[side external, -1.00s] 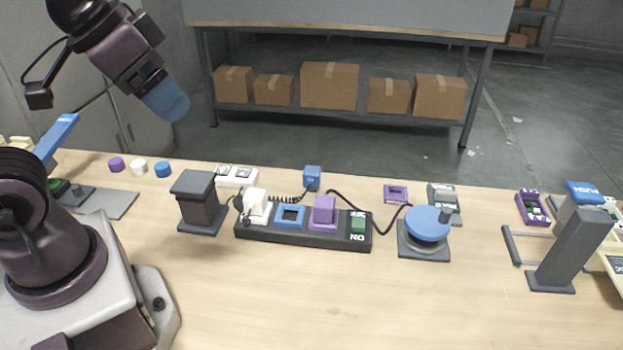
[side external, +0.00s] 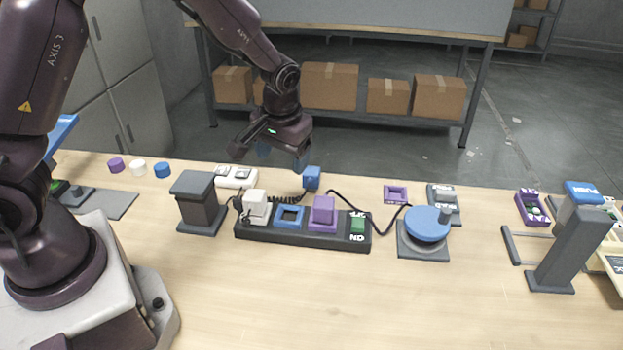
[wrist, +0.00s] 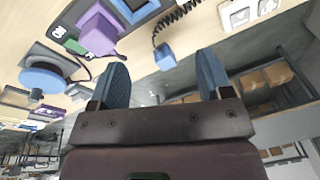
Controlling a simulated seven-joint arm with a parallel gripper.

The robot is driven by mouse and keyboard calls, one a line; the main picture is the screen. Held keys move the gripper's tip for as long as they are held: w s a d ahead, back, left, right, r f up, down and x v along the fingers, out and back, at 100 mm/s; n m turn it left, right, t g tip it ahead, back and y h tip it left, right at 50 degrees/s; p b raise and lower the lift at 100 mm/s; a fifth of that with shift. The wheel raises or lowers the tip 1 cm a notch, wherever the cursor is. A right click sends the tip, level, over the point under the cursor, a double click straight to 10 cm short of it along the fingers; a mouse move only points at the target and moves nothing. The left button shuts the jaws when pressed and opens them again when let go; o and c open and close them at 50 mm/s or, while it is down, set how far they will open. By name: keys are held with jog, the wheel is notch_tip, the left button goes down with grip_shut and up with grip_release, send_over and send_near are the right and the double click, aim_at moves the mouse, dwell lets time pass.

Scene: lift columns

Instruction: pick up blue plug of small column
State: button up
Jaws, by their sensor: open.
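The blue plug (side external: 312,178) sits at the back edge of the table, behind the dark socket strip (side external: 258,233), with a coiled black cord attached. In the wrist view the blue plug (wrist: 164,57) shows beyond and between the fingertips. My gripper (side external: 283,160) is open and empty, pointing down just behind and to the left of the plug. In the wrist view its two blue fingers (wrist: 163,72) stand wide apart. On the strip are a white plug (side external: 255,206), an empty blue socket (side external: 289,216), a purple plug (side external: 323,212) and a green switch (side external: 357,226).
A dark short column (side external: 199,205) stands left of the strip. A white switch plate (side external: 236,177) lies behind it. A blue round crank (side external: 428,225) is to the right, and a taller dark column (side external: 570,250) stands far right. The front table area is clear.

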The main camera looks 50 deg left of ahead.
jog(key=w+a+f+n+y, duration=0.1)
jog(key=w+a+f+n, duration=0.1)
jog(key=w+f, duration=0.2)
jog(key=n+t, duration=0.2)
send_near(312, 171)
jog(key=x, duration=0.7)
jog(key=shift+s+d+f, duration=0.15)
jog(key=shift+s+d, duration=0.05)
jog(key=shift+d, duration=0.05)
jog(key=shift+a+x, duration=0.15)
jog(key=shift+x, duration=1.2)
jog(key=shift+a+x, duration=0.15)
jog(key=shift+x, duration=1.25)
jog(key=shift+w, duration=0.15)
jog(key=shift+c, duration=0.4)
jog(key=c, duration=0.9)
